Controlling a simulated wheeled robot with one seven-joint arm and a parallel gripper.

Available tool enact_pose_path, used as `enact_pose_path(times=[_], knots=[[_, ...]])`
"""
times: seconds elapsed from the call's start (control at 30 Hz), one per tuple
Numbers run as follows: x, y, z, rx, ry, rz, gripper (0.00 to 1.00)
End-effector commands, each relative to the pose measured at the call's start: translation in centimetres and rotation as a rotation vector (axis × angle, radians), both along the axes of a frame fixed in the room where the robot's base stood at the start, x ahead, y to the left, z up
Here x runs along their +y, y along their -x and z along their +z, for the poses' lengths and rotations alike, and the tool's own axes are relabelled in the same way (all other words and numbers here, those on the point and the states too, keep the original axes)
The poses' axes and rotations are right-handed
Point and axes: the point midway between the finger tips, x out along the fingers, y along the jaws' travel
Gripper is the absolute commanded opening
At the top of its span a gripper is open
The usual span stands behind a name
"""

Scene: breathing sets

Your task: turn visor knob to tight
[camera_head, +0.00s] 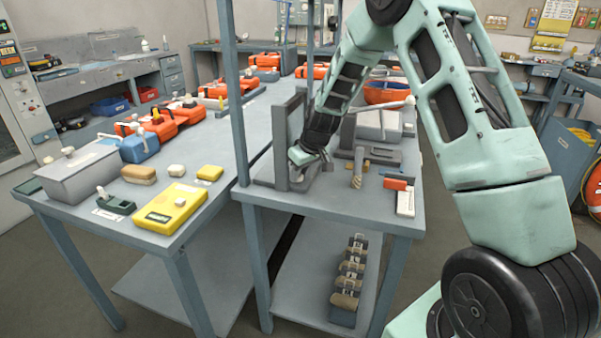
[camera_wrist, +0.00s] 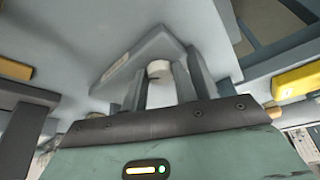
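A pale, cream-coloured knob (camera_wrist: 159,69) shows in the wrist view, in front of a grey angled plate (camera_wrist: 146,62). My gripper (camera_wrist: 160,84) has its two fingers apart, one on each side of the knob. I cannot tell whether the fingers press on it or only stand around it. In the head view my gripper (camera_head: 298,161) is low over the right bench, beside a grey upright frame (camera_head: 281,150). The knob is hidden there behind my gripper and the frame. No tight or loose marking can be read.
The right bench (camera_head: 330,205) also bears a small brown post (camera_head: 357,168), a red and white block (camera_head: 404,199) and a grey case (camera_head: 378,126). The left bench (camera_head: 150,238) holds a yellow case (camera_head: 171,207) and several orange sets. A blue-grey post (camera_head: 235,95) stands between the benches.

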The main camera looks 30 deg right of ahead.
Motion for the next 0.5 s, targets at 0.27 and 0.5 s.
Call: enact_pose_path(times=[0.27,0.5], knots=[[0.12,-0.02,0.03,-0.001,-0.001,0.003,0.50],[0.22,-0.07,0.01,-0.001,-0.002,0.018,0.50]])
